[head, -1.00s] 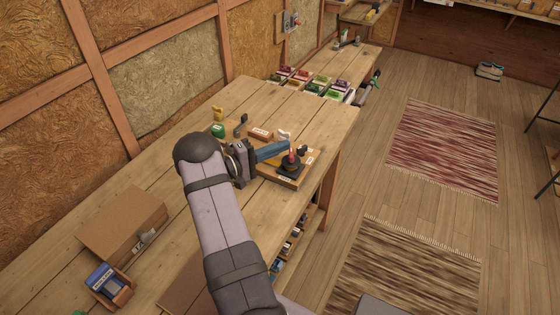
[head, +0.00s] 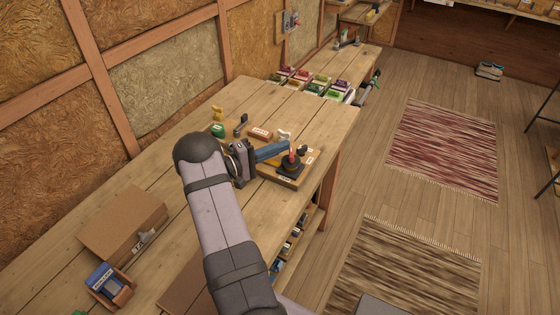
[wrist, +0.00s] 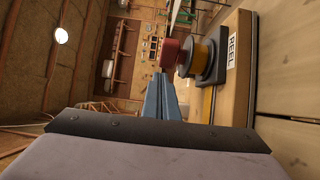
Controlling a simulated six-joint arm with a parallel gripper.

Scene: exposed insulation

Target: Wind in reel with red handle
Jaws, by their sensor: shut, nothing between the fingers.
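The reel (head: 291,167) is a dark drum on a small wooden board (head: 275,178) on the workbench, with a red handle (head: 292,153) standing up from it. In the wrist view the reel (wrist: 205,58) shows a yellow band between dark discs, with the red handle (wrist: 172,54) beside it and a label on the board's edge. My gripper (head: 284,148) has blue fingers, shut and empty, with their tips at the red handle. In the wrist view the fingers (wrist: 161,95) point at the handle; I cannot tell whether they touch it.
Small items, including a green one (head: 218,131) and a reddish block (head: 260,134), lie behind my gripper. Coloured boxes (head: 310,82) stand at the bench's far end. A cardboard box (head: 122,222) and a blue box (head: 105,281) sit at the near left. The bench (head: 170,170) between is clear.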

